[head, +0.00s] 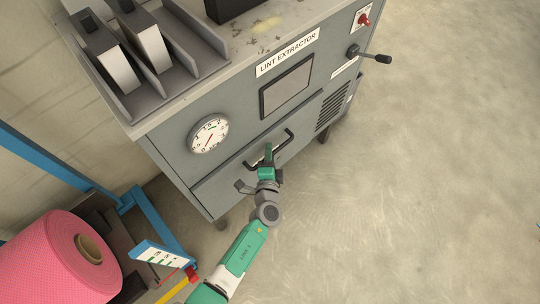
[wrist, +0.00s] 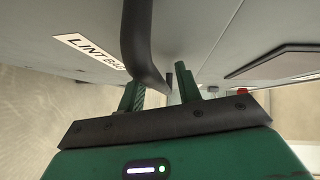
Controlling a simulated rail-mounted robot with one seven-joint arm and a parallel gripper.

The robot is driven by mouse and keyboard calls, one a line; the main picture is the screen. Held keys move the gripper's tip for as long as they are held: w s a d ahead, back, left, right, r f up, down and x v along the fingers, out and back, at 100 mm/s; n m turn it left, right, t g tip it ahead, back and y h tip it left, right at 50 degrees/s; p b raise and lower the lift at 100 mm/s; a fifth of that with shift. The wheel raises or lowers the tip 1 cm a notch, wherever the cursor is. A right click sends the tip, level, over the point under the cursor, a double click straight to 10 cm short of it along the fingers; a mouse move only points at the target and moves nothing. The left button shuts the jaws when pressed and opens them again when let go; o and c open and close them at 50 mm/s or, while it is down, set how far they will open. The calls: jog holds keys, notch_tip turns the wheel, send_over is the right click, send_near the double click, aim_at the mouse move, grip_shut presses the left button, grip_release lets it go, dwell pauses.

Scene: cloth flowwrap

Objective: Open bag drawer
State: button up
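The bag drawer (head: 217,193) is the grey lower front panel of the lint extractor, and looks closed. Its dark bar handle (head: 284,138) shows in the head view, partly hidden by my gripper (head: 268,153). In the wrist view the handle (wrist: 141,45) comes down from the top and bends toward the gap between my green fingers (wrist: 160,92). A "LINT BAG" label (wrist: 90,51) is on the panel beside it. The fingers stand apart, with a visible gap around the handle's far part. I cannot tell whether either finger touches it.
The lint extractor (head: 170,135) carries a gauge (head: 208,134), a dark panel (head: 287,86) and a lever (head: 370,55). A pink roll (head: 50,262) on a blue frame (head: 160,225) stands at lower left. The floor (head: 430,180) to the right is clear.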

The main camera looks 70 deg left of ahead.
grip_shut()
jog(key=shift+d, duration=0.1)
